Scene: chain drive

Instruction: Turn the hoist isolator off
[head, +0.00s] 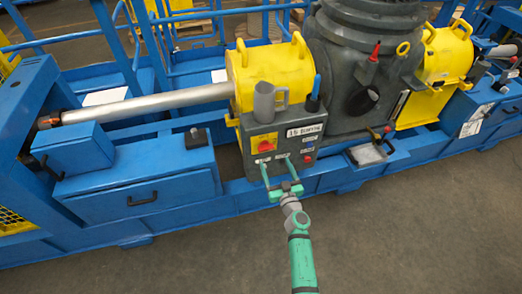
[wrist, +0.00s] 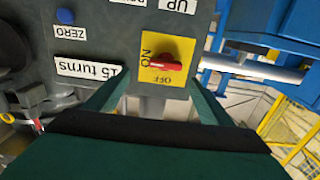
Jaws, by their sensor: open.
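The hoist isolator is a red rotary handle (head: 265,147) on a yellow plate (head: 262,141) on the front of a grey control box. In the wrist view the scene is upside down: the red handle (wrist: 155,65) lies level, its left end beside the word ON, with OFF printed below it on the yellow plate (wrist: 178,46). My green gripper (head: 277,170) is open in front of the box, just below the isolator in the head view. In the wrist view the fingers (wrist: 160,88) are spread to either side of the handle's lower area, with nothing held. Contact cannot be told.
The grey box carries a "15 turns" label (wrist: 88,67), a blue ZERO button (wrist: 65,16) and UP lettering (wrist: 178,5). A grey mug-shaped part (head: 266,103) stands above the box. A blue frame (head: 140,190) runs along the front; the floor (head: 390,240) before it is clear.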

